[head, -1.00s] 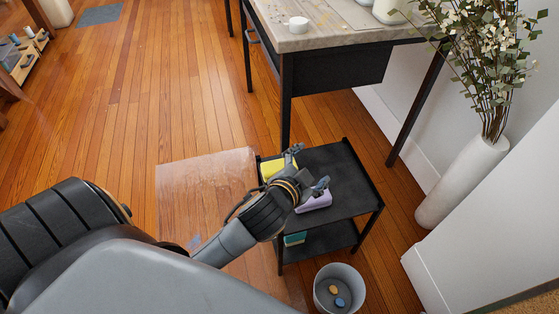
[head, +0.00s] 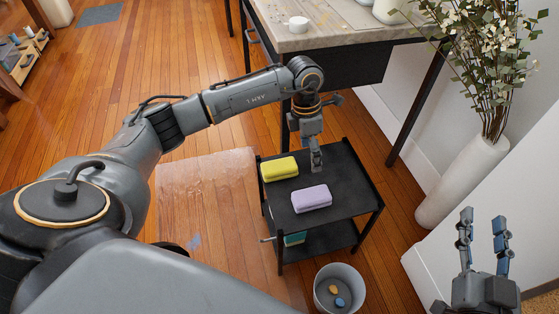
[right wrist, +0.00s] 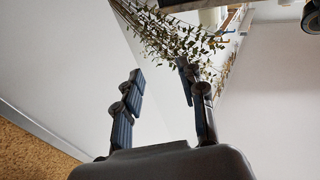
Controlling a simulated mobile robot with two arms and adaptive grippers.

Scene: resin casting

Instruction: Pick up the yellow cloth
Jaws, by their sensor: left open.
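The yellow cloth (head: 279,169) looks like a folded, sponge-like block and lies on the top shelf of a small black rack, at its left back corner. My left gripper (head: 316,167) points down over the rack's top, to the right of the yellow cloth and behind a lilac block (head: 311,199). It is open and apart from the yellow cloth. My right gripper (head: 483,215) is raised at the lower right, far from the rack. It is open and empty, as the right wrist view (right wrist: 160,85) also shows.
The black rack (head: 345,185) has a lower shelf with a teal item (head: 295,239). A grey bucket (head: 339,270) with small pieces stands in front. A worktable (head: 330,40) rises behind. A white vase (head: 465,180) with branches stands at the right.

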